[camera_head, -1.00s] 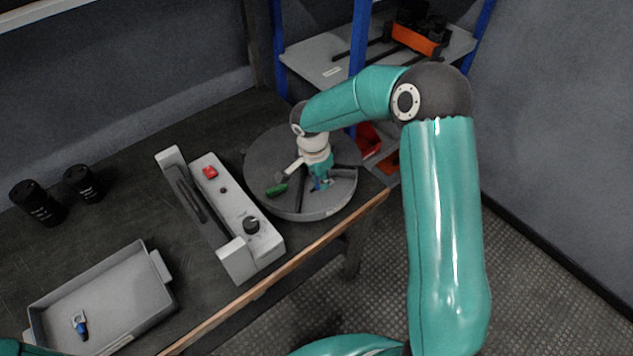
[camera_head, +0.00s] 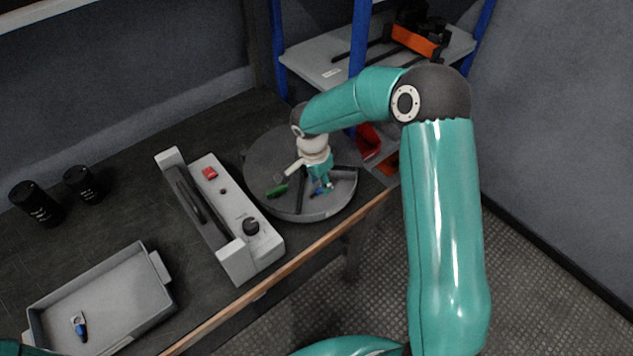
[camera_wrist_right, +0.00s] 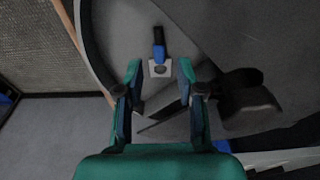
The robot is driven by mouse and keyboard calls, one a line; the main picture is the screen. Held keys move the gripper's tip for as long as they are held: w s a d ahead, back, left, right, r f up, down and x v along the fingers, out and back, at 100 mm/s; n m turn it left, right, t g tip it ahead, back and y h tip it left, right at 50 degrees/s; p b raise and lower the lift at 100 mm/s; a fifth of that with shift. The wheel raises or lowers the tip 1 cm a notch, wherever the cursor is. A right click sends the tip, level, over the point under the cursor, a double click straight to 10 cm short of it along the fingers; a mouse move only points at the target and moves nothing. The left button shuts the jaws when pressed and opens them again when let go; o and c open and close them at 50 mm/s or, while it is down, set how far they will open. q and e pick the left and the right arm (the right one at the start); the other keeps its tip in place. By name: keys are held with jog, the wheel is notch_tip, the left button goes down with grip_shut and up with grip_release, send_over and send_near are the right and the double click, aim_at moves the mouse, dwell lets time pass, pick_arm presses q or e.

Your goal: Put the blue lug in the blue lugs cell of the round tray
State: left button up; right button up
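The blue lug (camera_head: 318,192) lies in a cell of the round grey tray (camera_head: 262,160), at the tray's near right side. In the right wrist view the lug (camera_wrist_right: 159,45) lies flat, with its pale metal ring end toward me. My right gripper (camera_head: 322,178) is low over that cell. In the wrist view its fingers (camera_wrist_right: 160,75) are apart, with gaps on both sides of the lug's ring end. A second blue lug (camera_head: 81,328) lies in the grey bin (camera_head: 155,290) at the lower left. My left gripper is not in view.
A green piece (camera_head: 277,190) lies in another part of the round tray, near a divider. A grey device (camera_head: 225,220) with a red switch and black knob stands left of the tray. Two black cylinders (camera_head: 36,203) stand at the left. The bench's wooden edge (camera_head: 280,268) is close.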

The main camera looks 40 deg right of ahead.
aim_at(315, 193)
notch_tip(315, 193, up, 13)
jog(key=a, duration=0.1)
jog(key=shift+a+f, duration=0.15)
jog(key=shift+a, duration=0.25)
dwell(0.3)
